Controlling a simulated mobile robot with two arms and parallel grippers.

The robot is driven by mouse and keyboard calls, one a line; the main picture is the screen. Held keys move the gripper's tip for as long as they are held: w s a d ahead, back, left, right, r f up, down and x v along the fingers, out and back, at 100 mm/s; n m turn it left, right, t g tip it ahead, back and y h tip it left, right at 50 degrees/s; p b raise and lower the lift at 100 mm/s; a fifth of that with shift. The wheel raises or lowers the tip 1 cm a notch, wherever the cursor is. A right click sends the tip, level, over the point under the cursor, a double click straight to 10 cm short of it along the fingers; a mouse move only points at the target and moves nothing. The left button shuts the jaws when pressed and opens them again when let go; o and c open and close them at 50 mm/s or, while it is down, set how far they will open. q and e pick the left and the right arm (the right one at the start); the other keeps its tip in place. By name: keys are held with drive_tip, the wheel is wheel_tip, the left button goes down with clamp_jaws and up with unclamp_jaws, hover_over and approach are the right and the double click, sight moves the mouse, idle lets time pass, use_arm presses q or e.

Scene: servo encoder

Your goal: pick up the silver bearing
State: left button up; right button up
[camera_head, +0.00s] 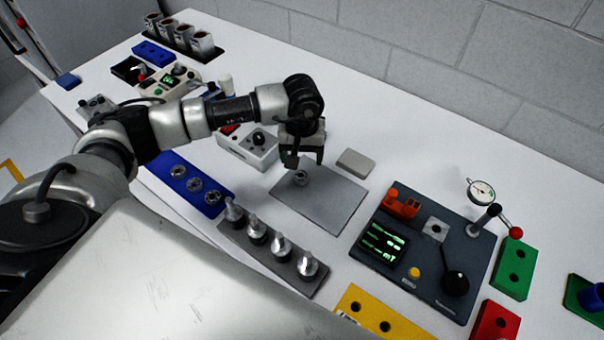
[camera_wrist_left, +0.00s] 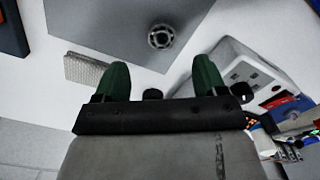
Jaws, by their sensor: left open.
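A small silver bearing (camera_head: 300,177) lies on the grey mat (camera_head: 325,203) near its left side. In the left wrist view the bearing (camera_wrist_left: 160,37) shows as a ring with a dark hole, beyond the fingertips and between their lines. My left gripper (camera_head: 303,160) is open and empty, pointing down close behind the bearing, apart from it as far as I can see. Its two green-tipped fingers (camera_wrist_left: 160,75) are spread in the wrist view. More silver bearings (camera_head: 195,184) sit in the blue tray (camera_head: 214,207). My right gripper is not in view.
A grey block (camera_head: 355,162) lies behind the mat. A white device box (camera_head: 247,150) stands left of the gripper. A grey rack with several silver shafts (camera_head: 280,247) is in front, and a dark test station (camera_head: 425,255) stands at the right.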

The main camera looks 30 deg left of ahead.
sight(301, 173)
use_arm(q)
drive_tip(key=shift+s+f, duration=0.2)
drive_tip(key=shift+f, duration=0.55)
wheel_tip(301, 173, down, 4)
drive_tip(key=p, duration=0.2)
drive_tip(key=shift+a+f+p, duration=0.1)
drive_tip(key=shift+f+p, duration=0.1)
drive_tip(key=shift+p, duration=0.2)
drive_tip(key=shift+f, duration=0.6)
drive_tip(key=c, duration=1)
drive_tip(key=shift+w, duration=0.1)
drive_tip(key=shift+r, duration=0.1)
